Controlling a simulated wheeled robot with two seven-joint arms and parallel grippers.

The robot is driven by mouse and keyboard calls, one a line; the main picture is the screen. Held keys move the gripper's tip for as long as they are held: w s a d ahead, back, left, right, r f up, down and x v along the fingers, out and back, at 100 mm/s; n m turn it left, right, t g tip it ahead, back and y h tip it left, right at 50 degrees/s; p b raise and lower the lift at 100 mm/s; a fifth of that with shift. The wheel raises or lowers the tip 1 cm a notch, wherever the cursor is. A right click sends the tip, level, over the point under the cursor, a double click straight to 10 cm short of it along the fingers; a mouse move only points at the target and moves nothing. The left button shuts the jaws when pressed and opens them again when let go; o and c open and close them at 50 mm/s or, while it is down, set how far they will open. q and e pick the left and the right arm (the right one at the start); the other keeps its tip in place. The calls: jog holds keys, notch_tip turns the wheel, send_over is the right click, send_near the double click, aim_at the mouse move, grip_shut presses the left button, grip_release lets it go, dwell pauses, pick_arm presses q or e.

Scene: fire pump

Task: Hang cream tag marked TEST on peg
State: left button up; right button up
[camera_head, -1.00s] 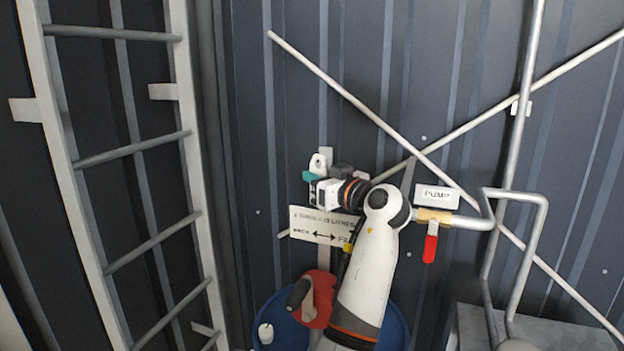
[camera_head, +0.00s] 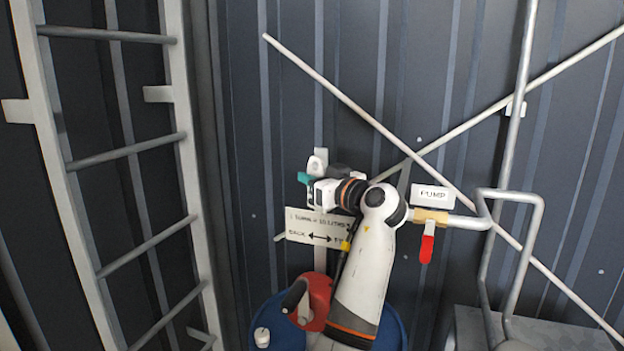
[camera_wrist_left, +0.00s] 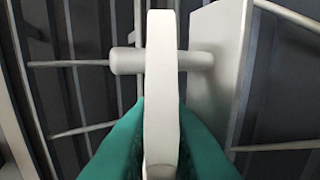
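The cream tag (camera_head: 317,160) stands upright in front of a grey wall plate (camera_head: 321,153). My left gripper (camera_head: 305,179) has its green fingers at the tag's lower part. In the left wrist view the tag (camera_wrist_left: 161,80) is edge-on between the green fingers (camera_wrist_left: 160,140), which press on both faces. The pale peg (camera_wrist_left: 127,61) sticks out from the plate (camera_wrist_left: 222,60) and shows on both sides of the tag. A small grey spot in the tag's upper part fits the peg's end, but the edge hides whether it passes through the hole. The TEST marking cannot be read.
A sign with a double arrow (camera_head: 300,237) is just below the gripper. A PUMP label (camera_head: 432,196) and red valve handle (camera_head: 427,248) are to the right. A blue drum (camera_head: 268,312) with a red pump stands below. A ladder (camera_head: 185,180) is at left.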

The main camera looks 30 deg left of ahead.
pick_arm(q)
jog(key=shift+o, duration=1.3)
jog(key=shift+s, duration=0.1)
jog(key=shift+s+r, duration=0.1)
jog(key=shift+r, duration=0.05)
jog(key=shift+s+d+f+b, duration=0.1)
jog(key=shift+d+f+b, duration=0.15)
jog(key=shift+d+b, duration=0.25)
jog(key=b+v, duration=0.4)
jog(key=v, duration=0.7)
jog(key=shift+r+b, duration=0.2)
jog(key=shift+b, duration=0.15)
jog(key=shift+s, duration=0.1)
